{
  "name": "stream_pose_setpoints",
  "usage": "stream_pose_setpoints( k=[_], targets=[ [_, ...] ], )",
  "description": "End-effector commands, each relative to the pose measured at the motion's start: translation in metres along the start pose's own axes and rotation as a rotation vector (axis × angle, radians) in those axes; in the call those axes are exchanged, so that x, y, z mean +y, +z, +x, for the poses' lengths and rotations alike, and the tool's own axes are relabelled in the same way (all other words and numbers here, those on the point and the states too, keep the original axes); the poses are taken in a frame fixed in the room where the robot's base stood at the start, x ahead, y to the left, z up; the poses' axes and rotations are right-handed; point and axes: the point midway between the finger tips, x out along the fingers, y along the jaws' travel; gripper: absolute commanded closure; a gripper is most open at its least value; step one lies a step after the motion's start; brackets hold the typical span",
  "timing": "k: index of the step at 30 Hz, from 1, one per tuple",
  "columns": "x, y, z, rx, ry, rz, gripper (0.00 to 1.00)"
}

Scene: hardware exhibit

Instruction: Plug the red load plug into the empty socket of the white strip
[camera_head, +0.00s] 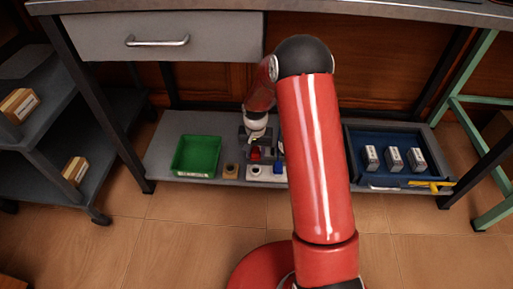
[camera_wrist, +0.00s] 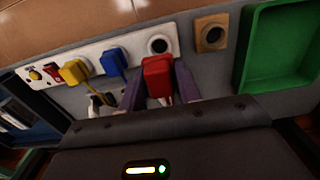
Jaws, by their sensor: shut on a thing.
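My gripper (camera_wrist: 160,88) is shut on the red load plug (camera_wrist: 157,72), with one finger on each side of it. In the head view the red plug (camera_head: 255,153) hangs below my gripper (camera_head: 257,145), near the white strip (camera_head: 266,178). In the wrist view the white strip (camera_wrist: 137,50) holds a yellow plug (camera_wrist: 74,72) and a blue plug (camera_wrist: 113,61). The empty socket (camera_wrist: 158,45) is at the strip's end beside the blue plug. The red plug appears just in front of this socket, apart from it; its prongs are hidden.
A tan block with a round hole (camera_wrist: 211,34) stands beside the strip, then a green tray (camera_head: 197,155). A blue tray (camera_head: 358,178) with small boxes is at the right of the low shelf. The drawer and tabletop (camera_head: 160,38) overhang the shelf.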

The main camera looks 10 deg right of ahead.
Motion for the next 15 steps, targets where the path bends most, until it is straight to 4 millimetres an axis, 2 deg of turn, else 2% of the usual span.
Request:
stream_pose_setpoints(
  k=[15],
  targets=[
    [0.001, 0.0, 0.044, 0.0, 0.0, 0.0, 0.89]
  ],
)
